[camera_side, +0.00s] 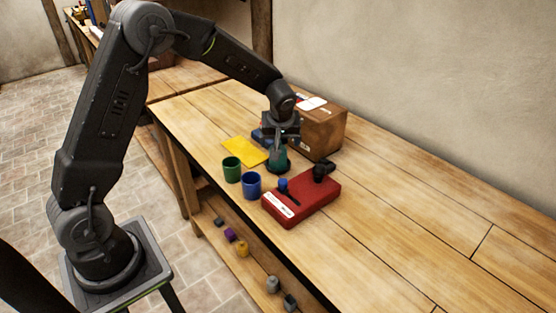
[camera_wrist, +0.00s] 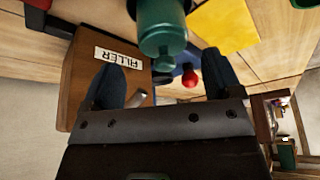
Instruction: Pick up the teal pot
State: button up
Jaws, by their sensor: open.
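The teal pot (camera_side: 278,160) stands on the wooden bench, just below my gripper (camera_side: 280,146) in the side view. Its upper part is partly covered by my gripper there. In the wrist view the teal pot (camera_wrist: 162,28) is at the top middle, with a narrower rounded end pointing toward my jaws. My gripper's two fingers (camera_wrist: 163,72) are spread apart, one to each side of the pot's line. Nothing is seen clamped between them. I cannot tell the exact gap between fingers and pot.
A cardboard box (camera_side: 320,132) labelled FILLER stands close behind my gripper. A yellow sheet (camera_side: 243,150), green cup (camera_side: 232,170), blue cup (camera_side: 252,186) and red box (camera_side: 303,205) lie around the pot. A red knob (camera_wrist: 190,79) shows near my fingers. The bench's right side is clear.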

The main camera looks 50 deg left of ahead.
aim_at(281, 164)
jog(key=x, duration=0.5)
jog(key=shift+s+f, duration=0.15)
jog(key=shift+s, duration=0.2)
jog(key=shift+d, duration=0.1)
jog(key=c, duration=1.3)
